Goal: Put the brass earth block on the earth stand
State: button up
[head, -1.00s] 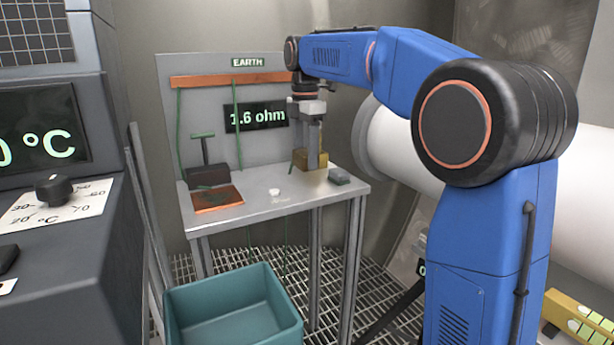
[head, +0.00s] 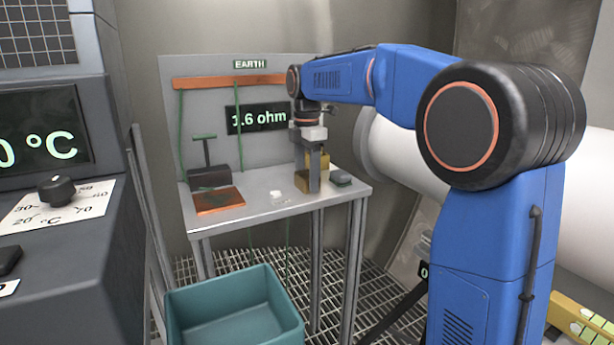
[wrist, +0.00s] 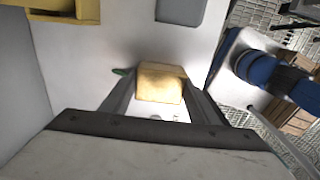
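The brass earth block (wrist: 161,83) lies between my two fingers in the wrist view, flush with both. Whether they press on it is unclear. In the head view my gripper (head: 309,180) points down at the right end of the bench, low over its top. Its fingers hide part of the brass shapes there (head: 325,163). A second yellow piece (wrist: 75,10), with a notch, shows at the wrist view's top left. A grey bench (head: 255,210) stands under an EARTH sign (head: 250,64). A copper plate (head: 217,201) lies at its left front. Which part is the earth stand is unclear.
A dark block with a green T-handle (head: 208,172) stands at the back left of the bench. A small grey block (head: 340,178) lies right of my gripper. A white bit (head: 275,194) lies left of it. A teal bin (head: 235,310) stands on the floor grating.

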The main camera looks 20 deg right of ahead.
aim_at(307, 174)
jog(key=o, duration=0.3)
jog(key=shift+o, duration=0.2)
jog(key=shift+r, duration=0.1)
notch_tip(307, 174, up, 12)
dwell(0.4)
jog(key=s+d+f+m+t, duration=0.1)
jog(key=s+d+f+m, duration=0.15)
jog(key=s, duration=0.45)
jog(key=s+d+f+m+t, duration=0.1)
jog(key=s+f+m, duration=0.3)
jog(key=s, duration=0.2)
jog(key=s+d+f+m, duration=0.1)
jog(key=s+f+m, duration=0.25)
jog(key=s, duration=0.35)
jog(key=s+d+f+m+t, duration=0.2)
jog(key=s+f+m, duration=0.8)
jog(key=s+f, duration=0.7)
jog(key=shift+d+f+t, duration=0.25)
jog(key=shift+f+t, duration=0.15)
jog(key=shift+f, duration=0.1)
